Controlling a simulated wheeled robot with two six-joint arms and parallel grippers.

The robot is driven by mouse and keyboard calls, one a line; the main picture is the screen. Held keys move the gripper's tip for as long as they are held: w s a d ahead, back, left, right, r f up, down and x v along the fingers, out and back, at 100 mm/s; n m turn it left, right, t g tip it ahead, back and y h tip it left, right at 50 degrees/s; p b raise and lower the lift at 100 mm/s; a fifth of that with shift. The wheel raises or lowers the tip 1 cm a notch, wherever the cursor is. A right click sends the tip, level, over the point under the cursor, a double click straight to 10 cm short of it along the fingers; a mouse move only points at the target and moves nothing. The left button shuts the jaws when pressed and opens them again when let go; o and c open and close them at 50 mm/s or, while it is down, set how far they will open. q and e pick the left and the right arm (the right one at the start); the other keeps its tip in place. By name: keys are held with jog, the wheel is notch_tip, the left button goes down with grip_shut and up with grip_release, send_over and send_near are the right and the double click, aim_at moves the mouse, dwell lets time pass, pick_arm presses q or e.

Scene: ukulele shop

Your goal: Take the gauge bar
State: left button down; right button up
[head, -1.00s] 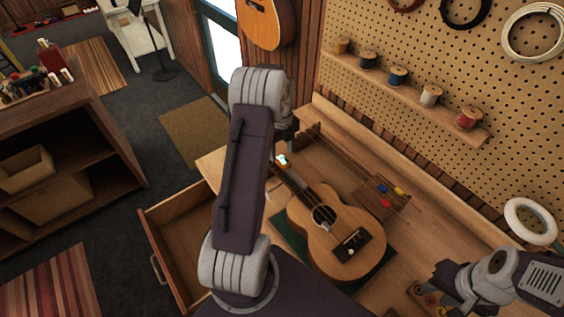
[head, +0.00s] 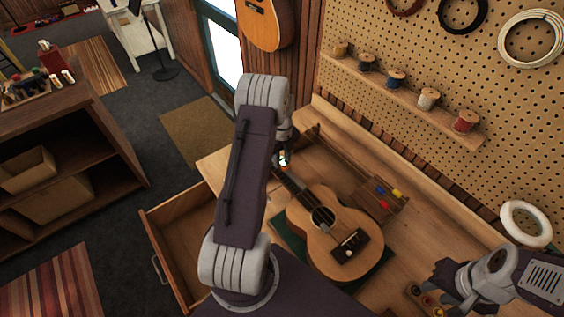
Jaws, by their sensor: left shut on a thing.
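My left gripper (head: 285,143) points down over the headstock end of the ukulele's neck, mostly hidden behind my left arm. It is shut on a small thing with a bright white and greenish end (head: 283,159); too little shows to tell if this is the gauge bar. A ukulele (head: 318,222) lies face up on a green mat (head: 290,236) on the workbench. My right gripper (head: 440,286) is low at the right, above the bench; its fingers are too dark and small to read. I cannot single out a gauge bar elsewhere.
A wooden rack (head: 398,208) with yellow, red and blue pieces stands behind the ukulele. An open drawer (head: 158,238) juts out at the left. A shelf with thread spools (head: 396,78) runs along the pegboard. A white ring (head: 526,222) is at the right.

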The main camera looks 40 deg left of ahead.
aim_at(284, 163)
pick_arm(q)
jog(key=r+b, duration=0.1)
jog(key=r, duration=0.1)
jog(key=d+r+b, duration=0.1)
jog(key=r, duration=0.1)
jog(key=shift+s+r, duration=0.15)
jog(key=s+d+r+b, duration=0.2)
jog(key=d+r, duration=0.4)
jog(key=d, duration=0.4)
jog(key=shift+s+d+r+b, duration=0.15)
jog(key=shift+s+r+b, duration=0.25)
jog(key=shift+b, duration=0.25)
